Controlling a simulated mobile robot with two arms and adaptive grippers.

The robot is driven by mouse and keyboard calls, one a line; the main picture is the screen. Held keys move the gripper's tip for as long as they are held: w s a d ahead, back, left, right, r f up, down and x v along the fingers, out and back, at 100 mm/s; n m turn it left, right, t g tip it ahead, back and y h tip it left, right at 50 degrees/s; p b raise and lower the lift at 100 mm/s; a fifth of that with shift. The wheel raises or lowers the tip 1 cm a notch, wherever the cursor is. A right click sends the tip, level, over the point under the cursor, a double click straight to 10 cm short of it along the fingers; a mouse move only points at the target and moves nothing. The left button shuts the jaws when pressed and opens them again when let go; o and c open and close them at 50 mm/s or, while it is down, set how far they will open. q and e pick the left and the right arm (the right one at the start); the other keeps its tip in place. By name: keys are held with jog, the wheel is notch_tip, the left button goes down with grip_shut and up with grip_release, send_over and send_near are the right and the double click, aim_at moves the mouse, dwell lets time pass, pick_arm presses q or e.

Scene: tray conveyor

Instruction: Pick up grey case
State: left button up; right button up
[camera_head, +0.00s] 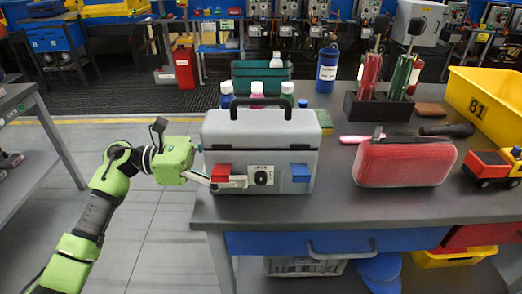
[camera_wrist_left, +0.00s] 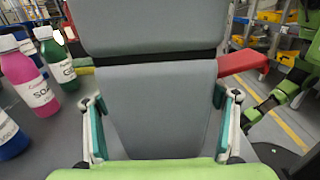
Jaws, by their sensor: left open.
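The grey case (camera_head: 260,135) stands upright near the left edge of the dark table, with a black handle on top and red and blue latches in front. My left gripper (camera_head: 228,181) is at its left end, low down, with one finger along its front face; the far finger is hidden in the head view. In the left wrist view, the grey case (camera_wrist_left: 160,100) fills the middle between the two spread fingers of my left gripper (camera_wrist_left: 162,112). The jaws are open, and I cannot tell whether they touch it. My right gripper is not in view.
Several bottles, including a pink one (camera_wrist_left: 28,78), stand close behind the case. A red case (camera_head: 405,162) lies to its right, with a toy truck (camera_head: 495,168) and yellow bin (camera_head: 488,100) further right. The table between the two cases is clear.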

aim_at(237, 146)
pick_arm(q)
jog(key=c, duration=1.4)
jog(key=shift+r, duration=0.1)
jog(key=c, duration=0.4)
jog(key=shift+c, duration=0.2)
jog(key=shift+r, duration=0.55)
notch_tip(237, 146, up, 2)
jog(key=shift+r, duration=0.15)
jog(key=s+d+r, duration=0.1)
jog(key=s+r, duration=0.8)
jog(key=s, duration=0.5)
jog(key=shift+r, duration=0.3)
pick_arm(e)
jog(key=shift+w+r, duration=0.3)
